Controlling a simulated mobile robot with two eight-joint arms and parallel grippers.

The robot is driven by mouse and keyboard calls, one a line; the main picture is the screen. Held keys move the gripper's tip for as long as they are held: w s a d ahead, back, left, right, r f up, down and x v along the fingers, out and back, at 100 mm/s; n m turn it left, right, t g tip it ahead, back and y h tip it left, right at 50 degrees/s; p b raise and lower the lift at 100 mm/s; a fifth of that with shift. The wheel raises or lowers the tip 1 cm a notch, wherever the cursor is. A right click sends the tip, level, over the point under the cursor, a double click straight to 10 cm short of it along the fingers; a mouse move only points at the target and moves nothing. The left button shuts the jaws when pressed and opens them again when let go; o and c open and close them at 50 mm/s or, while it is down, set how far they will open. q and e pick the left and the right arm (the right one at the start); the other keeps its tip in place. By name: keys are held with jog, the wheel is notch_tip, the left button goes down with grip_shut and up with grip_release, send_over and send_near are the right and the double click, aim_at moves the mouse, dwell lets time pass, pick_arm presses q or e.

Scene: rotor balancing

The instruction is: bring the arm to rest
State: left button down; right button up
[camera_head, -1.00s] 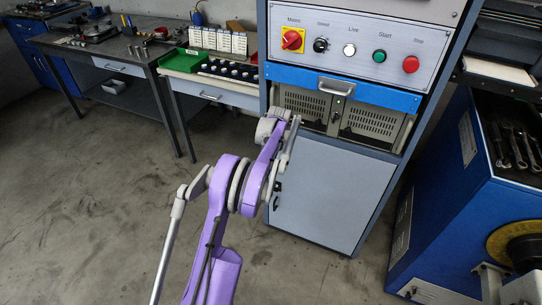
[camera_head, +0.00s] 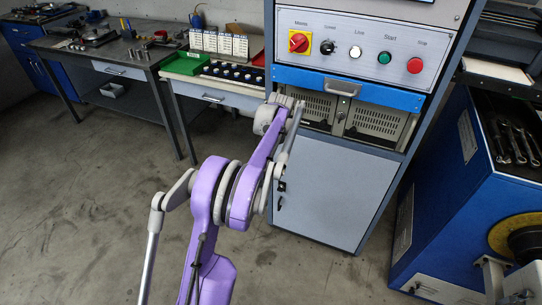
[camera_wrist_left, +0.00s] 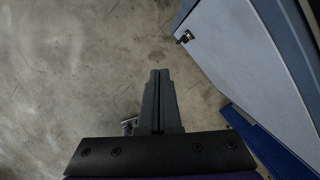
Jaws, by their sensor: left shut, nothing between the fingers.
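My purple and grey arm (camera_head: 208,205) rises from the bottom of the head view and reaches up in front of the control cabinet (camera_head: 325,195). Its gripper end is hard to make out there. In the left wrist view my left gripper (camera_wrist_left: 160,75) is shut, its two fingers together with nothing between them. It points down over bare concrete floor (camera_wrist_left: 95,60), with the cabinet door (camera_wrist_left: 235,60) to its right. My right gripper is in neither view.
The cabinet's panel has a red main switch (camera_head: 299,42) and a red stop button (camera_head: 415,65). A bench with a green tray (camera_head: 188,62) stands left behind my arm. A blue tool cabinet (camera_head: 455,210) stands at right. Open floor (camera_head: 90,210) lies at left.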

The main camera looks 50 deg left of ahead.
pick_arm(q)
jog(key=shift+s+r, duration=0.15)
jog(key=shift+r, duration=0.4)
jog(key=shift+d, duration=0.1)
jog(key=s+d+r+n+t+p, duration=0.1)
jog(key=s+d+r+n, duration=0.15)
jog(key=d, duration=0.45)
jog(key=s+d+r+n+p, duration=0.1)
jog(key=d+r+n+p, duration=0.2)
jog(key=d, duration=0.4)
jog(key=s+d+r+n+t, duration=0.1)
jog(key=d+r+n, duration=0.25)
jog(key=d, duration=0.35)
jog(key=s+d+n+t+h+p, duration=0.2)
jog(key=s+d+n+p, duration=0.3)
jog(key=s+d+n, duration=0.6)
jog(key=s+d, duration=0.6)
jog(key=d, duration=0.1)
jog(key=shift+t+h, duration=0.4)
jog(key=shift+s, duration=0.1)
